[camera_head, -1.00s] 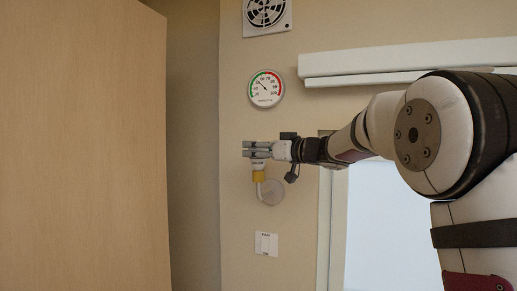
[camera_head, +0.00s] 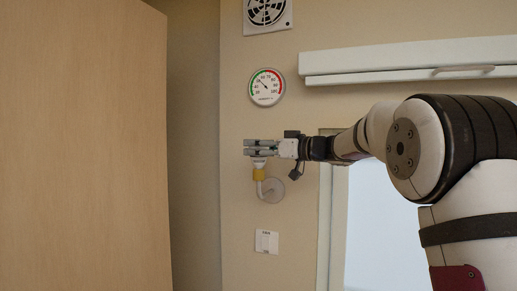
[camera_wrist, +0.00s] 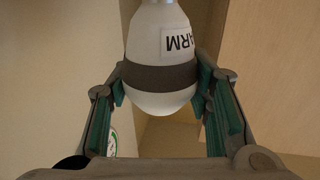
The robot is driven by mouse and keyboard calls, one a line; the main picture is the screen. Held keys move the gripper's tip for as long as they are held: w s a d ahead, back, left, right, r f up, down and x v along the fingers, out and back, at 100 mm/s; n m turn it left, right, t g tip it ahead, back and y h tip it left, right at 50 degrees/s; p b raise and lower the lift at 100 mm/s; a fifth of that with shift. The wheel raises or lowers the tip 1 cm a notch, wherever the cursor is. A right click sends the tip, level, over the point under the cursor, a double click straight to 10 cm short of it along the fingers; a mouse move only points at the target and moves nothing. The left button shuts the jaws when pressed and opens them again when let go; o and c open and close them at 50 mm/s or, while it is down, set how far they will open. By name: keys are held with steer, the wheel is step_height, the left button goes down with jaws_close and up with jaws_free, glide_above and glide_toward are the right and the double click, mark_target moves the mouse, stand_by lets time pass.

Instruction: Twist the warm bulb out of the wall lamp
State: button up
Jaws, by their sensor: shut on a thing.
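The wall lamp has a yellow socket (camera_head: 260,174) on a bent white arm, fixed to a round wall plate (camera_head: 274,190). My gripper (camera_head: 262,147) is just above the socket, reaching in from the right, with its fingers around the bulb. In the wrist view, the white bulb (camera_wrist: 158,37) has a dark band and a label of which "ARM" shows. My gripper (camera_wrist: 162,82) is shut on the bulb, a green-padded finger at each side of the band. A pale lower part of the bulb (camera_head: 259,162) shows between fingers and socket and seems to meet the socket.
A dial thermometer (camera_head: 266,87) and a vent fan (camera_head: 267,14) are on the wall above. A light switch (camera_head: 267,242) is below the lamp. A large wooden panel (camera_head: 80,150) fills the left. A white rail (camera_head: 400,62) runs at the upper right.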

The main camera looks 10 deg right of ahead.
steer(key=shift+w+n+g+y+b, duration=0.1)
steer(key=shift+n+g+y+b, duration=0.2)
steer(key=shift+y, duration=0.1)
steer(key=shift+n+g+y, duration=0.3)
steer(key=shift+g, duration=0.1)
steer(key=shift+r, duration=0.75)
stand_by(0.8)
steer(key=shift+r, duration=1.35)
steer(key=shift+s+a+p, duration=0.45)
steer(key=shift+s, duration=0.2)
steer(key=shift+s+a+p, duration=0.4)
steer(key=shift+s+p, duration=0.05)
steer(key=shift+s, duration=0.15)
steer(key=s+a, duration=0.5)
steer(key=s, duration=0.2)
steer(key=shift+s+a, duration=0.2)
